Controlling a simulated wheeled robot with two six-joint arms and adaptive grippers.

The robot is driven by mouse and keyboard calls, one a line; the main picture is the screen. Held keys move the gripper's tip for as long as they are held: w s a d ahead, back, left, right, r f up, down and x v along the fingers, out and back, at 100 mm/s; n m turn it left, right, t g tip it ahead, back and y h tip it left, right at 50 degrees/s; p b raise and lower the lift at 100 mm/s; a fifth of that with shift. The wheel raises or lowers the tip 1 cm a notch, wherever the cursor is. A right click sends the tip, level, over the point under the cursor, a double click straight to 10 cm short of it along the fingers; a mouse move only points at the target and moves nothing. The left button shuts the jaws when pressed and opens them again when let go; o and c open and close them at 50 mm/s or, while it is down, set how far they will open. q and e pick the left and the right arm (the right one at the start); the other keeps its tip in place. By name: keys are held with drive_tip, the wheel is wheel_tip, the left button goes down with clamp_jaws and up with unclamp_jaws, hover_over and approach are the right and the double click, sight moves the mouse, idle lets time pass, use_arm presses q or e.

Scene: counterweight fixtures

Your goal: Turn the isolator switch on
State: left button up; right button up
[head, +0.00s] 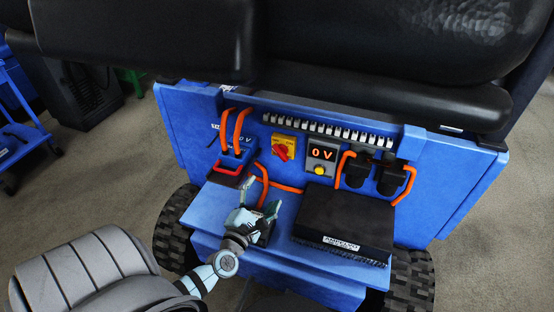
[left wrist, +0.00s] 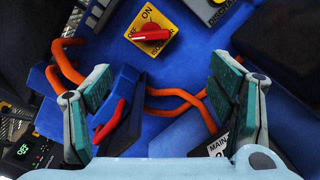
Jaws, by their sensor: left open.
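The isolator switch (head: 282,150) is a red rotary knob on a yellow plate on the upright face of the blue machine. In the left wrist view the red knob (left wrist: 151,35) lies roughly level, its left end by the OFF label; the ON label is above it. My left gripper (head: 260,197) is open and empty, below and to the left of the switch and apart from it. In the left wrist view its two fingers (left wrist: 160,72) are spread wide, with the knob beyond them. My right gripper is not in view.
A blue connector with a red handle (head: 228,168) and orange cables sits left of the switch. A black box (head: 343,220) stands on the ledge at right. The black seat (head: 380,45) overhangs above.

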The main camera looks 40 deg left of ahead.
sight(281, 152)
use_arm(q)
drive_tip(key=w+a+n+b, duration=0.1)
drive_tip(key=w+a+b, duration=0.2)
drive_tip(key=w, duration=1)
drive_tip(key=a, duration=0.2)
drive_tip(key=shift+w+a+r+y, duration=0.3)
drive_tip(key=shift+w+a, duration=0.05)
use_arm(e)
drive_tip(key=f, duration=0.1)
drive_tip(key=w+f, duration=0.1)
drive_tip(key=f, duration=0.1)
use_arm(q)
drive_tip(key=shift+c, duration=0.6)
drive_tip(key=c, duration=1)
